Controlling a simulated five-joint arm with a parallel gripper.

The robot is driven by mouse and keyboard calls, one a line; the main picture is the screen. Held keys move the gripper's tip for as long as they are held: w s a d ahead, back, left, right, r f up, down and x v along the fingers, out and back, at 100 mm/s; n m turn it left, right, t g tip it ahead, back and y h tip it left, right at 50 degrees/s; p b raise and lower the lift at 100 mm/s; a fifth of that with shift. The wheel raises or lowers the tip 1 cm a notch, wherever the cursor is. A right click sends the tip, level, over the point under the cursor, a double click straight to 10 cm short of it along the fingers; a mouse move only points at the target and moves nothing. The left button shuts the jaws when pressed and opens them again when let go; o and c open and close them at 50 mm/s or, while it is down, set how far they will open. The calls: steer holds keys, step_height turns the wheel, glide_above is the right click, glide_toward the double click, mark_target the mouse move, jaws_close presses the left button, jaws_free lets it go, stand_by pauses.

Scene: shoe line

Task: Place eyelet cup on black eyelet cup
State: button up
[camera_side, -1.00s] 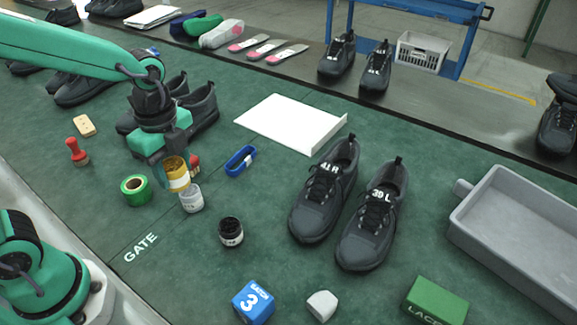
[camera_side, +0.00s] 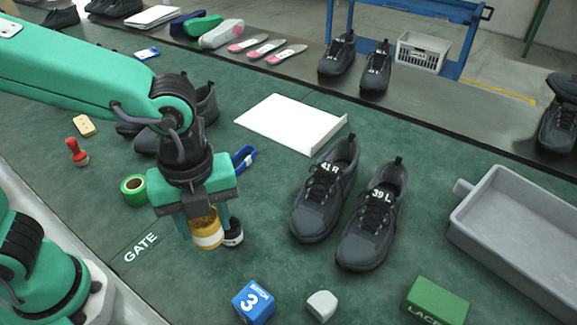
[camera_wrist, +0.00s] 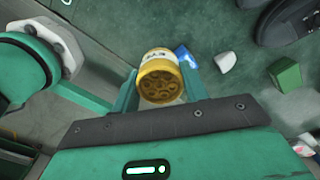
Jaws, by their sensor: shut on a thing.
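My gripper (camera_side: 205,225) is shut on a gold eyelet cup with a white label band (camera_side: 207,232) and points down. The gold cup also shows between the fingers in the wrist view (camera_wrist: 160,80), its eyelets visible in the mouth. The black eyelet cup (camera_side: 235,233) stands on the green mat, just right of the gold cup in the side view and partly covered by it and the finger. I cannot tell whether the two cups touch. The black cup does not show in the wrist view.
A green tape roll (camera_side: 134,189) lies to the left. A blue strap loop (camera_side: 243,158) lies behind my gripper. A pair of black shoes (camera_side: 345,210) stands to the right. A blue numbered block (camera_side: 253,302) and a white lump (camera_side: 321,305) are at the front.

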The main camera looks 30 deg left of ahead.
steer(key=shift+s+d+r, duration=0.1)
steer(key=shift+s+d, duration=0.2)
steer(key=shift+d, duration=0.1)
steer(key=shift+w+a, duration=0.1)
glide_toward(231, 232)
steer(key=shift+w+a+f, duration=0.55)
steer(key=shift+w+a, duration=0.05)
steer(key=shift+a, duration=0.2)
steer(key=shift+f, duration=2.05)
steer(key=shift+f, duration=0.15)
steer(key=o, duration=1.1)
steer(key=shift+c, duration=0.2)
steer(key=shift+r, duration=0.2)
